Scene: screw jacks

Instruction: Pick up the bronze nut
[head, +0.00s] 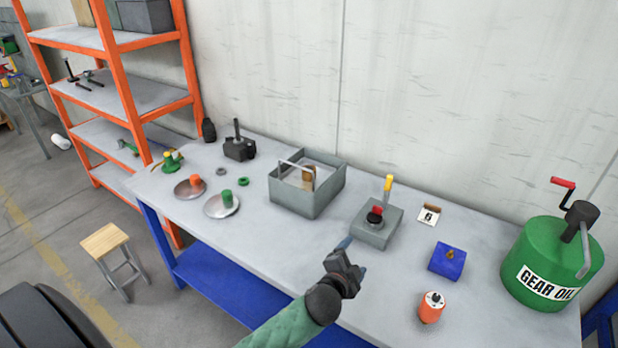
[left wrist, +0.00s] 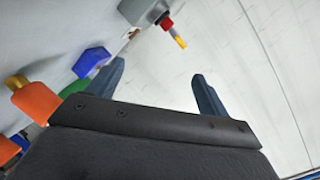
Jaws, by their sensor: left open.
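A small bronze-coloured piece (head: 450,254) sits on top of a blue block (head: 446,262) at the right of the table; it is too small to tell whether it is the nut. A brown piece (head: 308,175) also shows inside the grey open box (head: 300,207). My left gripper (head: 352,257) is open and empty above the table's front part, left of the blue block. In the left wrist view my two fingers (left wrist: 156,88) are spread with nothing between them. The blue block (left wrist: 91,61) shows there beyond the left finger. My right gripper is not in view.
A grey block with a red knob and yellow-topped lever (head: 376,222) stands behind my gripper. An orange cylinder (head: 431,307) and a green gear oil can (head: 553,262) are at the right. Dishes (head: 222,206) and small parts lie at the left.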

